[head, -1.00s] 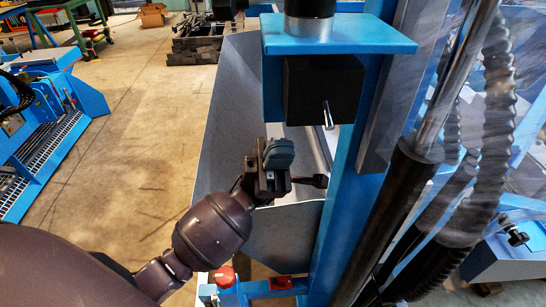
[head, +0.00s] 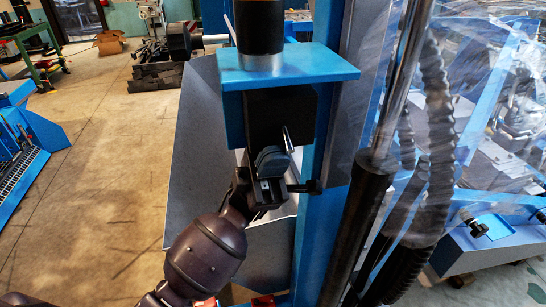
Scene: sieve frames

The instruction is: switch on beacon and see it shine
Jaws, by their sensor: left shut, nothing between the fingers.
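The beacon (head: 260,28) is a dark cylinder with a silver collar, standing on a blue bracket (head: 300,72). Its top is cut off by the picture edge, and I see no clear glow on it. Under the bracket hangs a black switch box (head: 268,115). A short metal toggle lever (head: 287,138) sticks out of its front and slants down. My left gripper (head: 272,160) is shut and empty, just below the box, with its fingertips close to the lever's lower end. I cannot tell whether they touch. My right gripper is out of view.
A blue post (head: 318,215) stands right of my left gripper. A grey sheet-metal panel (head: 195,130) is behind the gripper. A dark tube (head: 358,215) and ribbed hoses run down on the right. Open concrete floor (head: 115,180) lies to the left.

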